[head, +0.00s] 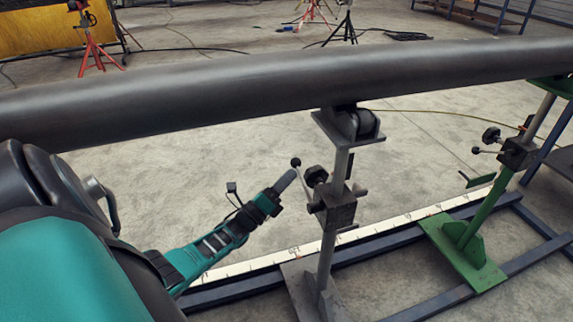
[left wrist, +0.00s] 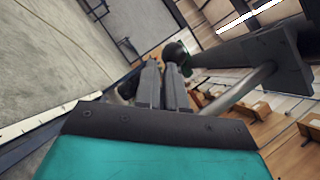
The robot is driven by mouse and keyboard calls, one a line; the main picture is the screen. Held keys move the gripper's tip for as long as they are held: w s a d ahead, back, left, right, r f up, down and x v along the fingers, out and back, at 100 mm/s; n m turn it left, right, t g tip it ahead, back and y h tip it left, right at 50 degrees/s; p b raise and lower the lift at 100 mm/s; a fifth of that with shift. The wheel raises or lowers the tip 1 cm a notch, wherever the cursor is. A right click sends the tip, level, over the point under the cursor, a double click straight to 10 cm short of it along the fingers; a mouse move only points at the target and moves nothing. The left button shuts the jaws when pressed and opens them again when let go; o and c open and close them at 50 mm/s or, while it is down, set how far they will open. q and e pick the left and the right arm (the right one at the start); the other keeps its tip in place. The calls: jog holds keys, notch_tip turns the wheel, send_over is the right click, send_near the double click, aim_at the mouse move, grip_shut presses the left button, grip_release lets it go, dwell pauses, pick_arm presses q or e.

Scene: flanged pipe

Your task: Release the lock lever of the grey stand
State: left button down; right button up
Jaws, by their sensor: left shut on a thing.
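The grey stand (head: 338,208) stands upright under the dark pipe (head: 250,90), at the middle of the head view. Its lock lever is a thin rod with a black ball (head: 296,162), sticking out to the left of the stand's clamp block. A black knob (head: 316,176) sits beside it on the block. My left gripper (head: 286,181) comes from the lower left and is shut at the lever's ball end. In the left wrist view a dark ball (left wrist: 176,52) shows at the fingertips (left wrist: 164,68). The exact contact is partly hidden. My right gripper is out of view.
A green stand (head: 480,225) with its own ball lever stands at the right. Both stands rest by dark blue floor rails (head: 390,238) and a white measuring strip (head: 400,220). The pipe spans the view above my gripper.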

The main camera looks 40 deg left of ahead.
pick_arm(q)
jog(key=shift+w+a+r, duration=0.1)
jog(key=shift+a+r, duration=0.1)
jog(key=shift+r, duration=0.45)
jog(key=shift+w+a+r, duration=0.1)
jog(key=shift+a+r, duration=0.1)
jog(key=shift+r, duration=0.4)
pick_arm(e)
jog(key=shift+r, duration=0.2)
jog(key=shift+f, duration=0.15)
pick_arm(q)
jog(key=s+a+f+b, duration=0.2)
jog(key=s+f+b, duration=0.2)
jog(key=s+f, duration=0.5)
jog(key=shift+a+f, duration=0.15)
jog(key=shift+f, duration=0.7)
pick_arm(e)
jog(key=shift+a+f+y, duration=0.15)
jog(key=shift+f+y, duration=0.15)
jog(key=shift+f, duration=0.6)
pick_arm(q)
jog(key=shift+s, duration=0.1)
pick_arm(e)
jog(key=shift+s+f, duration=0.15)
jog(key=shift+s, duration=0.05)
